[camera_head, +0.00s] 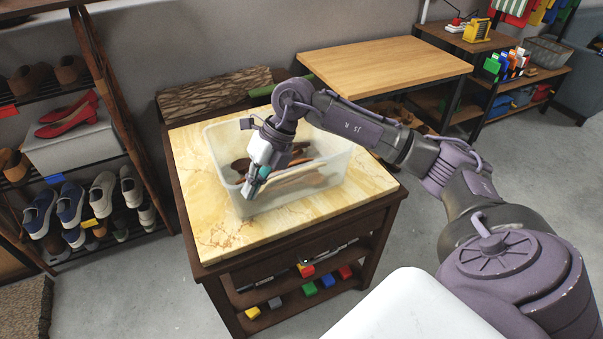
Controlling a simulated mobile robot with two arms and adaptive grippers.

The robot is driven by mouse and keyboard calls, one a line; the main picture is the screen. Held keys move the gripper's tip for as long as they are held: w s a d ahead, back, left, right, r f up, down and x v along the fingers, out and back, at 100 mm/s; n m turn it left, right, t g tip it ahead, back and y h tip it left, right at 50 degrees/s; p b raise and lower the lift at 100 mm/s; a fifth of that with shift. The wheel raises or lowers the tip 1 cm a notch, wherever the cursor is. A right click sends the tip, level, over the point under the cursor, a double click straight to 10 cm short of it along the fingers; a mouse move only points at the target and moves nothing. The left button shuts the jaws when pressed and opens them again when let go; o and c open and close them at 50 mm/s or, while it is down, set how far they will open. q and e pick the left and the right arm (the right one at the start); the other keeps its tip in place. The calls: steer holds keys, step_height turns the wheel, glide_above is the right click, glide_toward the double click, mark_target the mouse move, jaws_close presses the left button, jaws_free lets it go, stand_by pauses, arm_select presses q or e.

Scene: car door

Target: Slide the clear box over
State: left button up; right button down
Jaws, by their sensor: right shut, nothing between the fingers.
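The clear box (318,190) is a translucent open-topped bin on the marble-topped side table (208,236). Brown objects, perhaps shoes, lie inside it. My right gripper (250,190) is shut with nothing between its fingers. Its arm reaches in from the right across the box, and the fingers point down at the box's front left part. I cannot tell whether the fingertips are inside the box or touch its front wall. The wrist hides part of the box's back rim. My left gripper is not in view.
Bare marble lies left of the box and in a strip at its right. A wooden table (385,62) stands behind to the right. A shoe rack (75,150) stands at the left. Colored blocks (309,289) sit on the shelf below the tabletop.

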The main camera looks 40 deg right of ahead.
steer(key=s+d+r+m+g+h, duration=0.1)
steer(key=s+d+r+m+h, duration=0.15)
steer(key=d+h, duration=0.75)
steer(key=w+d+f+y+p, duration=0.1)
steer(key=w+d+f+y, duration=0.3)
steer(key=f, duration=0.5)
steer(key=shift+w+d+f, duration=0.15)
steer(key=shift+w+d, duration=0.15)
steer(key=shift+d, duration=0.2)
